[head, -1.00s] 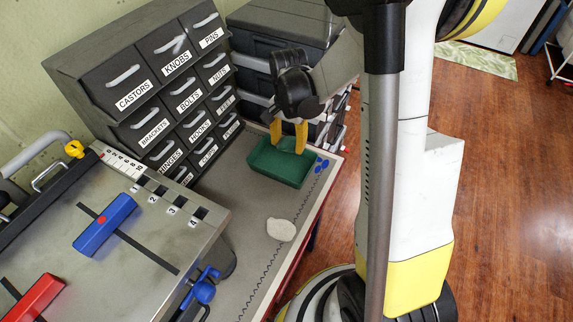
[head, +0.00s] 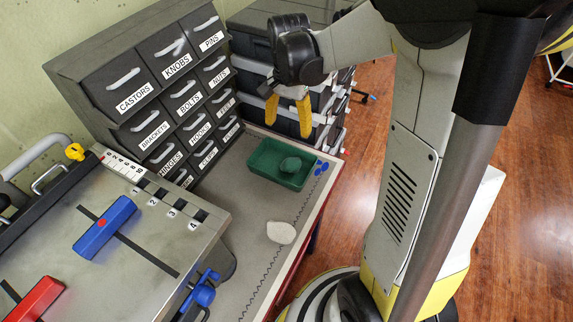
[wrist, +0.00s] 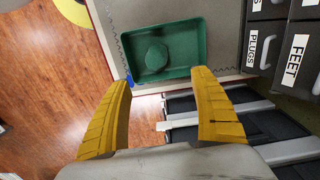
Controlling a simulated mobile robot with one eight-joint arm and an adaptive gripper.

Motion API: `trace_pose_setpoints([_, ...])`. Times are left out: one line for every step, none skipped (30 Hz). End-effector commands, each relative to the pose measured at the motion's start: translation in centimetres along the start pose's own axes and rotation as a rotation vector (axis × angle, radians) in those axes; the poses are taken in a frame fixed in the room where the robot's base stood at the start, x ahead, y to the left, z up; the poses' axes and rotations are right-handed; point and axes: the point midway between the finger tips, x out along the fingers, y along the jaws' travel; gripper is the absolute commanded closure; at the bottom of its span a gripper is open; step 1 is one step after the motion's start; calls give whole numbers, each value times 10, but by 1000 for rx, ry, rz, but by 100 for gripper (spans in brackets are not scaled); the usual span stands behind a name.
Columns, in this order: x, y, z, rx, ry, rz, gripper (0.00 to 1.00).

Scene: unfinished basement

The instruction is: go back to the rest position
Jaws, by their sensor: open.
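My gripper (head: 288,110) is open and empty in the head view, its two yellow fingers apart. It is raised above and behind a green tray (head: 254,163), in front of a dark drawer stack. In the wrist view my gripper's fingers (wrist: 166,112) are spread with nothing between them. The green tray (wrist: 195,54) lies beyond the fingertips there. A round green object (head: 291,164) sits inside the tray, apart from the fingers; it also shows in the wrist view (wrist: 156,56).
A labelled drawer cabinet (head: 130,85) stands left of the tray. The dark drawer stack (head: 262,50) is behind my gripper. A white patch (head: 281,232) lies on the bench. A metal plate with a blue block (head: 105,227) and a red block (head: 36,300) is at left. Wooden floor is open at right.

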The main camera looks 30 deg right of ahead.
Motion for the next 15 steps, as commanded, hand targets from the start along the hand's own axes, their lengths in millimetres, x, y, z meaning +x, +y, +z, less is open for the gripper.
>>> trace_pose_setpoints([-10,0,0,0,0,0,26])
trace_pose_setpoints([-15,0,0,0,0,0,26])
trace_pose_setpoints([-21,0,0,0,0,0,26])
trace_pose_setpoints([-25,0,0,0,0,0,26])
trace_pose_setpoints([-28,0,0,0,0,0,26])
trace_pose_setpoints([-32,0,0,0,0,0,26])
trace_pose_setpoints([-34,0,0,0,0,0,26])
trace_pose_setpoints([-36,0,0,0,0,0,26])
trace_pose_setpoints([-38,0,0,0,0,0,26])
trace_pose_setpoints([-38,0,0,0,0,0,26])
trace_pose_setpoints([-39,0,0,0,0,0,26])
trace_pose_setpoints([-39,0,0,0,0,0,26])
trace_pose_setpoints([-39,0,0,0,0,0,26])
trace_pose_setpoints([-39,0,0,0,0,0,26])
trace_pose_setpoints([-39,0,0,0,0,0,26])
